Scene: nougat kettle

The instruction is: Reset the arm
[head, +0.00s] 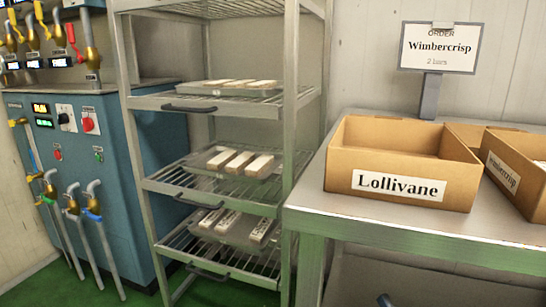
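Neither my left nor my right gripper can be made out in the head view. A small dark tip (384,299) shows at the bottom edge below the table; I cannot tell what it belongs to. No object is seen in a gripper's hold.
A metal rack (137,145) holds trays of pale bars on several shelves. Right of it, a steel table (410,220) carries an open Lollivane box (400,185), a Wimbercrisp box (512,183) and an order sign (438,47). A blue machine (110,140) with pipes and valves stands left.

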